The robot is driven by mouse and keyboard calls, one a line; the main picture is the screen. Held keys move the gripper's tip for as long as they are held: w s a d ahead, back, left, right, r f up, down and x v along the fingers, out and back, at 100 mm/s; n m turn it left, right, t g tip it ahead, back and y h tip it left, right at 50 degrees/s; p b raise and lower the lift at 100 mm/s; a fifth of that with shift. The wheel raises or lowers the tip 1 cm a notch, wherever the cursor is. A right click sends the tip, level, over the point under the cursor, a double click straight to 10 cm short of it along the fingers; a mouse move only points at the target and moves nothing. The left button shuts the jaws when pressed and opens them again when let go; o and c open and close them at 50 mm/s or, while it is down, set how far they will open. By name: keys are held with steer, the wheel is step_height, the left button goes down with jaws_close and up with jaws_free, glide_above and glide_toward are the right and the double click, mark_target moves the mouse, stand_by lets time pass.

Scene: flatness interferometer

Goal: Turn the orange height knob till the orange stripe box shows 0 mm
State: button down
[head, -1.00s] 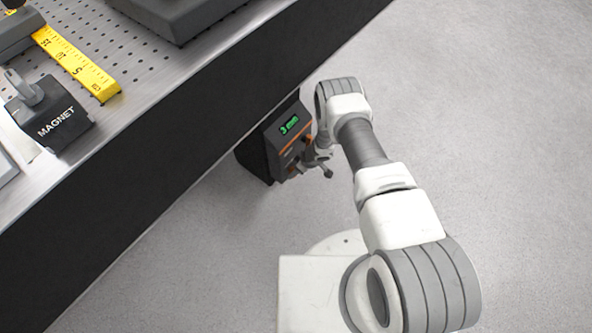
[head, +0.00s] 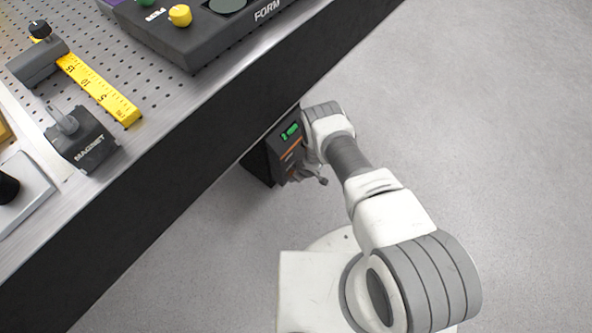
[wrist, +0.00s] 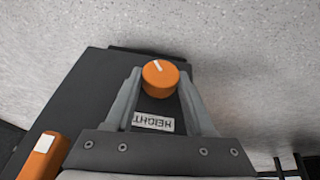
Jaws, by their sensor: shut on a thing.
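The dark box with an orange stripe (head: 290,153) stands beside the table's side. Its green display (head: 291,132) looks like 2 mm in the head view. In the wrist view the orange height knob (wrist: 161,79) sits between my gripper's fingers, its white mark tilted to the upper left. A HEIGHT label (wrist: 153,123) is on the panel beside it. My gripper (wrist: 160,80) is shut on the knob, a finger on each side. In the head view the knob is hidden by my arm.
An orange part with a white mark (wrist: 42,150) is at the lower left in the wrist view. The table (head: 200,125) carries a MAGNET block (head: 85,140), a yellow ruler (head: 100,88) and a FORM device (head: 215,35). Grey floor (head: 480,150) to the right is clear.

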steer(key=shift+s+a+n+t+h+p, duration=0.25)
steer(key=shift+t+h+p, duration=0.25)
steer(key=shift+t+p, duration=0.3)
steer(key=shift+d+f+t+h, duration=0.1)
steer(key=shift+f+t+h, duration=0.05)
steer(key=shift+t+h, duration=0.15)
steer(key=shift+n+t+h+b, duration=0.25)
steer(key=shift+t+h+b, duration=0.2)
steer(key=shift+b, duration=0.25)
steer(key=shift+c, duration=1.3)
jaws_free()
